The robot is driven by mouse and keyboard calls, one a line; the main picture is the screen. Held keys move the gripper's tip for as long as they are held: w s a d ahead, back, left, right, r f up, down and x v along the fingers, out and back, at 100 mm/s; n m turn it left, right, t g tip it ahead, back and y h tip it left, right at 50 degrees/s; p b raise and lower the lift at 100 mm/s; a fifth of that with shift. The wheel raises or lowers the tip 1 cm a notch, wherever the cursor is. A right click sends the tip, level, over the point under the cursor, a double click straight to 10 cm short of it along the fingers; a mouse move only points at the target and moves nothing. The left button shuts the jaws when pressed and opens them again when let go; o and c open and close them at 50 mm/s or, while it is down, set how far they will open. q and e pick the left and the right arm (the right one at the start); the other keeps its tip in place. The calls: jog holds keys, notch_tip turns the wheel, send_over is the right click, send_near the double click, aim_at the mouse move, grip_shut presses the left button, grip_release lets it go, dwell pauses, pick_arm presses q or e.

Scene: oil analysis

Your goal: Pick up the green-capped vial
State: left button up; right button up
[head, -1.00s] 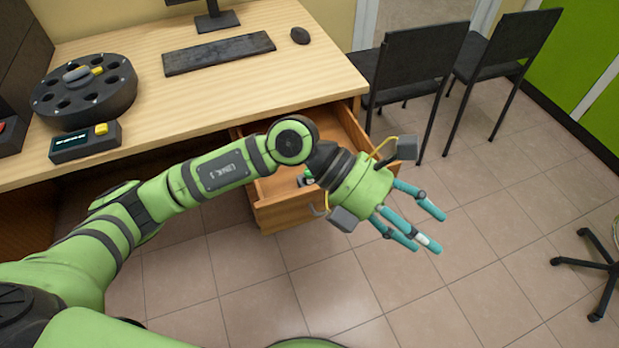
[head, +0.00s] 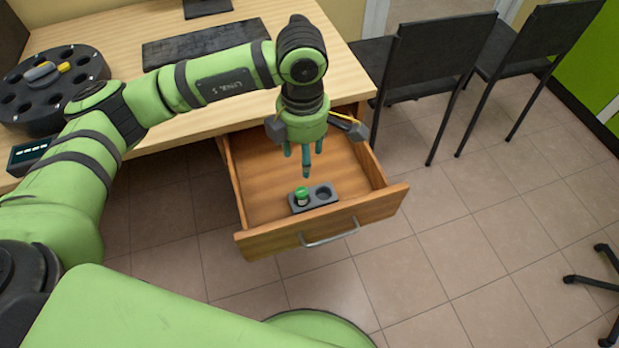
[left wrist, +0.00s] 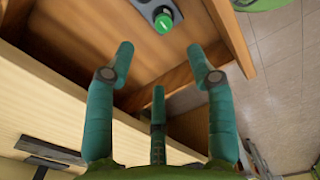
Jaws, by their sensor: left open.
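The green-capped vial (head: 302,196) stands in the left hole of a small dark two-hole holder (head: 328,199) inside the open drawer. The holder's right hole is empty. In the left wrist view the green cap (left wrist: 163,22) shows at the top, beyond the fingertips. My left gripper (head: 305,165) is open and empty, fingers pointing down over the drawer, a little behind and above the vial. In the left wrist view its teal fingers (left wrist: 160,75) are spread apart with nothing between them. My right gripper is not in view.
The wooden drawer (head: 255,190) is pulled out, with its handled front (head: 330,233) nearest. The desk edge lies behind my arm. A dark round rotor (head: 45,95) and a keyboard (head: 200,42) sit on the desk. Black chairs (head: 440,60) stand at the right.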

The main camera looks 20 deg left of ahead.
pick_arm(q)
notch_tip(320, 180, down, 3)
jog(key=b, duration=0.6)
send_over(302, 191)
jog(key=f, duration=0.5)
jog(key=shift+d, duration=0.25)
jog(key=shift+f, duration=0.85)
jog(key=f, duration=0.5)
jog(key=shift+a, duration=0.3)
grip_shut()
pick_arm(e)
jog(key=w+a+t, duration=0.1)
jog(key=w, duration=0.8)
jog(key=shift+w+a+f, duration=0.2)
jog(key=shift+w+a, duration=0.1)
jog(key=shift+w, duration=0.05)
